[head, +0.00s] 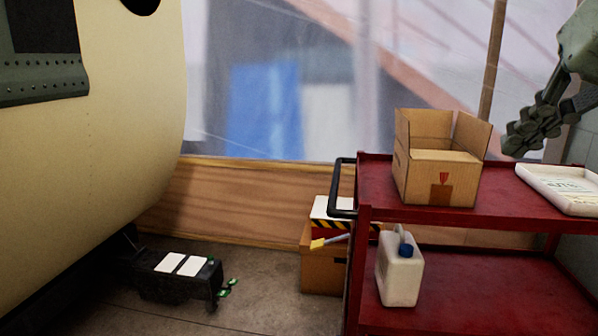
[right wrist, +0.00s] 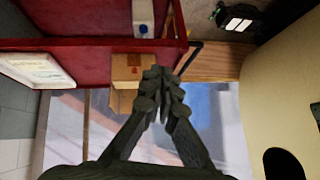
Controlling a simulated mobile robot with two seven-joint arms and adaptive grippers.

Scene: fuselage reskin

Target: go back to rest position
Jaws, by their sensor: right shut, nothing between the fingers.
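My right gripper (head: 520,138) shows at the upper right of the head view, its arm coming in from the right edge. It is shut and empty, in the air above the red cart (head: 500,212), to the right of the open cardboard box (head: 437,178). In the right wrist view its fingertips (right wrist: 165,80) are together, with the cardboard box (right wrist: 126,70) behind them. My left gripper is not in view.
A white tray (head: 560,190) lies on the cart top, right of the box. A white jug (head: 400,275) stands on the lower shelf. The cream fuselage (head: 120,130) fills the left. A black case (head: 180,280) lies on the floor.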

